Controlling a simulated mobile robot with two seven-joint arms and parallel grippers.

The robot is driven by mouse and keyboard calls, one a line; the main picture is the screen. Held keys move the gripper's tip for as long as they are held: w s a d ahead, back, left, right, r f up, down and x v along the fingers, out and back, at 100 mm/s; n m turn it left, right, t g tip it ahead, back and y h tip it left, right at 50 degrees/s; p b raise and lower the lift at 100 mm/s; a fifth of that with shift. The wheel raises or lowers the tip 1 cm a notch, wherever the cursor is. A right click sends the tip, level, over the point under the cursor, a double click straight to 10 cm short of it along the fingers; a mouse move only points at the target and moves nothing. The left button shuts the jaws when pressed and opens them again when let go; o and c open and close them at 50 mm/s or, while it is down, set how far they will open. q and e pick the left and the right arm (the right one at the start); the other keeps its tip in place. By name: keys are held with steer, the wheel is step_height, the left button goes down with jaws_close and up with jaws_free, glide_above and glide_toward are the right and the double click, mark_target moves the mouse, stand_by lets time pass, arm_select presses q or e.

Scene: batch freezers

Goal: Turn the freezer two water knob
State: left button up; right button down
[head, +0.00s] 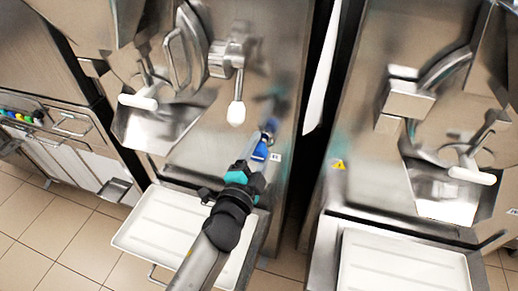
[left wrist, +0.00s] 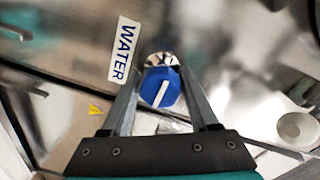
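A blue faceted knob (left wrist: 160,88) with a white pointer line and a chrome base sits on a steel freezer front in the left wrist view. The pointer leans right of upright. A label reading WATER (left wrist: 124,49) is beside it. My left gripper (left wrist: 162,80) has one finger on each side of the knob, close against it. In the head view my left gripper (head: 264,143) reaches up to the middle freezer (head: 195,165), and the blue knob (head: 260,153) shows at its fingers. A small label (head: 275,156) is right of it. My right gripper is not in view.
A white tray (head: 165,225) sits below this freezer, under my left arm. A white-tipped lever (head: 236,113) hangs above the knob. A second freezer (head: 350,120) with a warning sticker (head: 338,164) stands right, across a dark gap. Tiled floor (head: 90,240) is free at lower left.

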arm_select(q)
steer(key=shift+o, duration=1.4)
steer(key=v, duration=1.5)
steer(key=shift+a+r, duration=0.1)
steer(key=shift+a, duration=0.05)
